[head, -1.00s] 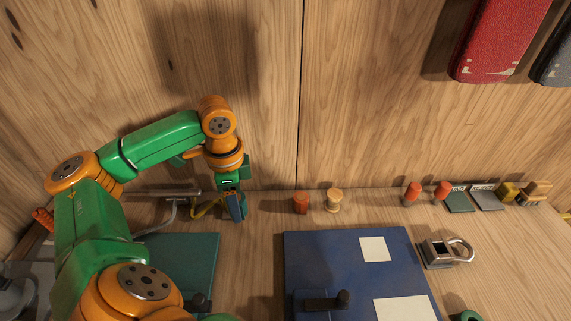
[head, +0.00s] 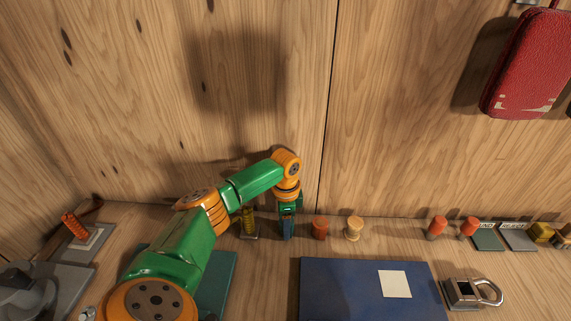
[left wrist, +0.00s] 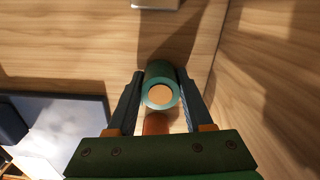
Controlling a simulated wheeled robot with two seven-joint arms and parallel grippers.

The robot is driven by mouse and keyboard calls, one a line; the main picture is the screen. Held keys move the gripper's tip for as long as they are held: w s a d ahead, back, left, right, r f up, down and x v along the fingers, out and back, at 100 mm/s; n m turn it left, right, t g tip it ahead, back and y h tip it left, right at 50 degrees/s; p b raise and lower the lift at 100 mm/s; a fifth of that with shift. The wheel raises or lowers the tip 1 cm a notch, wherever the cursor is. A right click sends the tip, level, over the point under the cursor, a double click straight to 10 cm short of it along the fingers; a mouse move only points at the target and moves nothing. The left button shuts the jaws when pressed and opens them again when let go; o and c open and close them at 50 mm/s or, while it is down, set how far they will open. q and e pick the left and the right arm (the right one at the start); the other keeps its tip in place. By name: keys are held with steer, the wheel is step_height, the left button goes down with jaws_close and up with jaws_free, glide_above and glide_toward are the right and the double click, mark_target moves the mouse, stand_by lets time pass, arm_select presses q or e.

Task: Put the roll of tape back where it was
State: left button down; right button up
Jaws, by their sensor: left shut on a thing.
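My left gripper (head: 287,228) is low over the bench near the back wall, pointing down. In the left wrist view its two fingers (left wrist: 160,103) are closed on either side of a green roll (left wrist: 151,75) with a pale orange centre. The fingers mostly hide this roll in the head view. I cannot tell whether its lower end touches the bench. An orange-red spool (head: 320,228) stands just right of the gripper, and it partly shows below the roll in the left wrist view (left wrist: 157,125). My right gripper is not in view.
A cream spool (head: 353,228) stands right of the orange one. A yellow upright piece (head: 248,222) stands left of the gripper. A blue case (head: 340,290) lies in front, with a padlock (head: 465,293) to its right. Two orange-topped pegs (head: 438,227) stand farther right.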

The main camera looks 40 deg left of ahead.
arm_select(q)
steer(key=shift+c, duration=1.5)
jaws_free()
steer(key=shift+f, duration=0.1)
step_height(320, 180, up, 12)
steer(key=shift+p, duration=0.45)
steer(key=shift+d, duration=0.1)
